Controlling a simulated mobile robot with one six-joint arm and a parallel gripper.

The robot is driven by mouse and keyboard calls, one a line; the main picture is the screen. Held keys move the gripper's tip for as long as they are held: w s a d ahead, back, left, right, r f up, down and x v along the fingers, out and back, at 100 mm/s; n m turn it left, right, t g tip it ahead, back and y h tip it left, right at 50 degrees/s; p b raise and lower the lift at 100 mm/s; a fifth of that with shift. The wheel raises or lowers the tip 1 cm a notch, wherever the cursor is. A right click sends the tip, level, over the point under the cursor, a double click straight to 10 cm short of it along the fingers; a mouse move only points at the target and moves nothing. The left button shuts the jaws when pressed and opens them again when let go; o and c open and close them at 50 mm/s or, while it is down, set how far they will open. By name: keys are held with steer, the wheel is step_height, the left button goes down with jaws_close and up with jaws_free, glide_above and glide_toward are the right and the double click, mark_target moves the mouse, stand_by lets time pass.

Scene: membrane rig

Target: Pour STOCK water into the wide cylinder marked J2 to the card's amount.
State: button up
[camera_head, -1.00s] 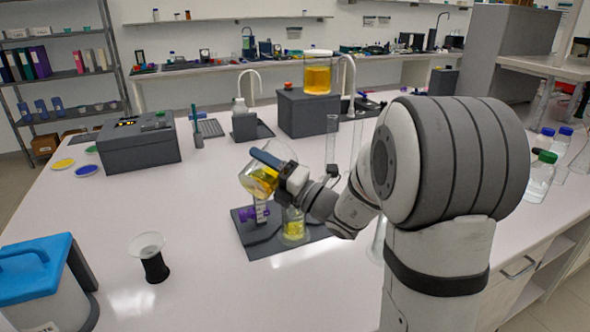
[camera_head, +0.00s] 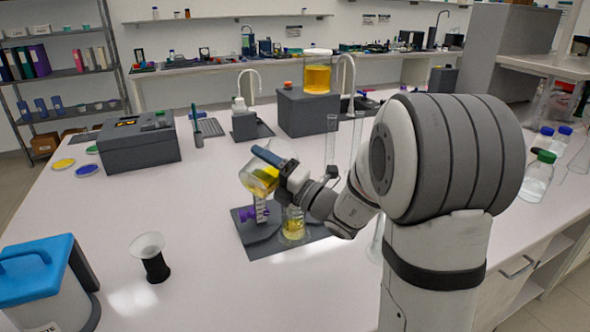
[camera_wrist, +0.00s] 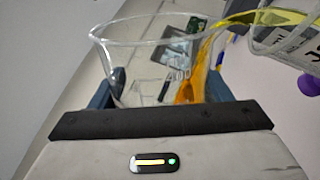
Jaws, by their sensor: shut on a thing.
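My gripper (camera_head: 283,174) is shut on a clear glass beaker (camera_head: 247,178), tilted steeply to the left, with yellow liquid in its lower part. The beaker also shows in the wrist view (camera_wrist: 145,50), with amber liquid (camera_wrist: 192,82) along its right wall reaching the rim. A clear cylinder (camera_head: 261,212) with a white label stands right below the beaker's mouth, beside a purple part (camera_head: 247,214). In the wrist view the cylinder (camera_wrist: 285,38) shows part of a "J" marking, and yellow liquid extends from the rim over its mouth. Its fill level is unclear.
A flask of yellow liquid (camera_head: 293,226) stands on the dark mat (camera_head: 285,248), close right of the cylinder. A black-waisted funnel-topped stand (camera_head: 154,262) and a blue-lidded box (camera_head: 35,270) are at left. A jar of orange liquid (camera_head: 317,78) sits on a grey block (camera_head: 308,112) behind.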

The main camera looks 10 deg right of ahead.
steer(key=shift+w+d+r+m+t+h+p, duration=0.15)
steer(key=shift+w+d+r+m+t+p, duration=0.15)
steer(key=shift+m+p, duration=0.5)
steer(key=shift+w+d+r+m+t+h+p, duration=0.15)
steer(key=shift+w+d+r+m+t+p, duration=0.25)
steer(key=shift+p, duration=0.55)
steer(key=shift+s+f, duration=0.15)
steer(key=shift+f, duration=0.05)
steer(key=f+n+b, duration=0.1)
steer(key=b, duration=0.1)
steer(key=s+a+f+n+g+b, duration=0.1)
steer(key=b, duration=0.1)
steer(key=shift+a+b, duration=0.15)
steer(key=shift+b, duration=0.15)
steer(key=shift+s+a+n+g+y+b, duration=0.25)
steer(key=shift+n+g+y+b, duration=0.1)
steer(key=shift+n+y, duration=0.2)
steer(key=shift+r+n, duration=0.15)
steer(key=shift+n, duration=0.2)
steer(key=shift+w, duration=0.1)
steer(key=f+n+b, duration=0.1)
steer(key=f+n+g+b, duration=0.1)
steer(key=n, duration=0.1)
steer(key=shift+a+y, duration=0.1)
steer(key=shift+y, duration=0.15)
steer(key=shift+r+n+g+p, duration=0.3)
steer(key=shift+r+n+g, duration=0.05)
steer(key=shift+r+n, duration=0.4)
